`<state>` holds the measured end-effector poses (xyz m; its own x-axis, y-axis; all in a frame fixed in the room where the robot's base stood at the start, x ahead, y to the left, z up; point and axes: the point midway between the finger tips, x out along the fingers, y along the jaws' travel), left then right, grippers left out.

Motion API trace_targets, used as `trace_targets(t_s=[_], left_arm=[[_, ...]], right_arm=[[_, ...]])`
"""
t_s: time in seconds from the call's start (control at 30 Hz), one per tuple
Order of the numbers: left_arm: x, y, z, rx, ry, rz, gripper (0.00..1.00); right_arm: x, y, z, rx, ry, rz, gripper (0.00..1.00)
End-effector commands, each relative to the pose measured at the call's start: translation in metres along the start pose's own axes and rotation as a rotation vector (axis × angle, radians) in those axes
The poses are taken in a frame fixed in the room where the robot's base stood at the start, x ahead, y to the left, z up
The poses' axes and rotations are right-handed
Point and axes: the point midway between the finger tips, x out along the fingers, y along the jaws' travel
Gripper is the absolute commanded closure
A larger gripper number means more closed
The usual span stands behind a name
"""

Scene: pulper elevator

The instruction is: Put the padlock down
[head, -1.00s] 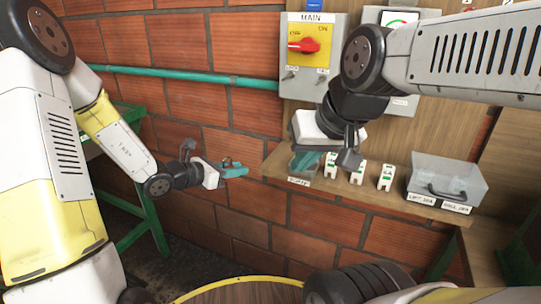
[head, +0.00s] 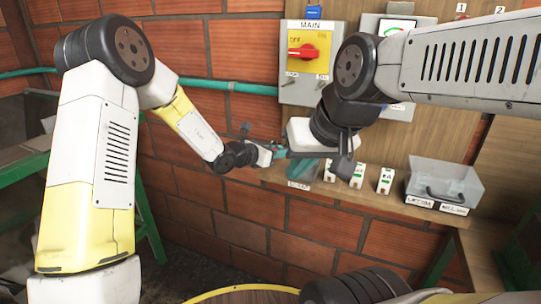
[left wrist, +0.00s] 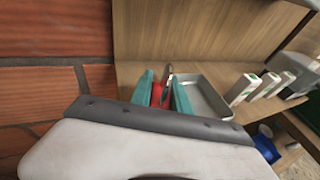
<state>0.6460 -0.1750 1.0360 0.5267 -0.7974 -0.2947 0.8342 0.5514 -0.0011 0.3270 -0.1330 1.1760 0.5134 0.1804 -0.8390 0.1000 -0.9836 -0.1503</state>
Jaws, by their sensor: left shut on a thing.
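The padlock (left wrist: 157,95), red with a metal shackle (left wrist: 169,74), sits between the teal fingers of my left gripper (left wrist: 165,92) in the left wrist view. The gripper is shut on it. A grey shallow tray (left wrist: 214,98) lies on the wooden shelf just right of the fingers and looks empty. In the head view my left gripper (head: 280,152) is at the shelf's left end, and the padlock is too small to make out. My right gripper (head: 304,165) is partly hidden behind its own wrist; its finger opening is unclear.
Several white labelled blocks (head: 357,176) stand on the shelf right of the tray. A clear bin (head: 444,180) stands farther right. The MAIN switch box (head: 306,60) with a red handle hangs above. A teal pipe (head: 215,85) runs along the brick wall. A green table frame (head: 150,225) stands left.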

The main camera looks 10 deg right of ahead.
Motion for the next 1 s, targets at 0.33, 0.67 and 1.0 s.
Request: trace_targets(t_s=[0.33,0.67,1.0], left_arm=[[0.023,0.003,-0.012,-0.003,0.003,-0.001,1.0],[0.028,0.004,-0.03,0.001,-0.001,0.001,1.0],[0.03,0.004,-0.036,0.0,0.001,0.0,0.69]], right_arm=[[0.0,0.0,0.0,0.0,0.0,0.0,1.0],[0.0,0.0,0.0,0.0,0.0,0.0,1.0],[0.0,0.0,0.0,0.0,0.0,0.0,1.0]])
